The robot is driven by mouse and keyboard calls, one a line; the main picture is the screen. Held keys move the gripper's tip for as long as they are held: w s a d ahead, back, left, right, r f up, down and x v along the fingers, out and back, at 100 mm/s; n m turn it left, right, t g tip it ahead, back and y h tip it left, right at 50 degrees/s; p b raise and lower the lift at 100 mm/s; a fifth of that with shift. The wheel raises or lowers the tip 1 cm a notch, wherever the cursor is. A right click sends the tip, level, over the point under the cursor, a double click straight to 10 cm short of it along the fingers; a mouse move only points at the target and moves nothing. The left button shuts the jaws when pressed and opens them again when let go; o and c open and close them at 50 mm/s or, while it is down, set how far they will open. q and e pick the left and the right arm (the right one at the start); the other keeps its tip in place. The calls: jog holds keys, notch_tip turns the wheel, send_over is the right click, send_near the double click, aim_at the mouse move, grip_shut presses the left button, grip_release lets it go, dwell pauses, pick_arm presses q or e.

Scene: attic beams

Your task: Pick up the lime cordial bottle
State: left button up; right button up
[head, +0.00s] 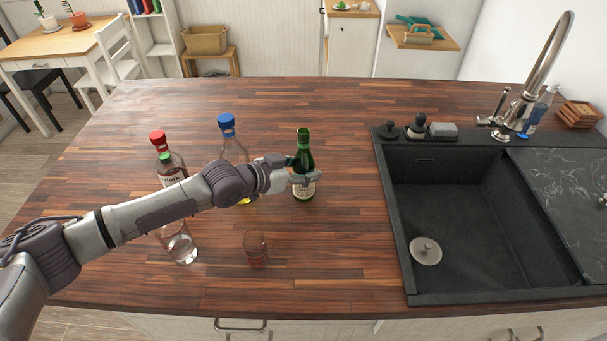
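A green glass bottle (304,155) with a pale label stands upright on the wooden counter, left of the sink. Its label is too small to read, so I cannot confirm that it is the lime cordial. My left gripper (299,172) is at this bottle, with its fingers overlapping the bottle's middle. I cannot tell whether they touch it or are closed on it. Another bottle with a green cap (164,157) stands at the left, and my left arm hides much of it. My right gripper is not in view.
A red-capped bottle (158,139) and a blue-capped bottle (227,124) stand near my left arm. A small glass (256,249) stands nearer the counter's front edge. The black sink (399,225) lies to the right. The counter behind the bottles is clear.

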pick_arm(q)
jog(key=c, duration=0.8)
jog(key=shift+r, duration=0.1)
grip_shut()
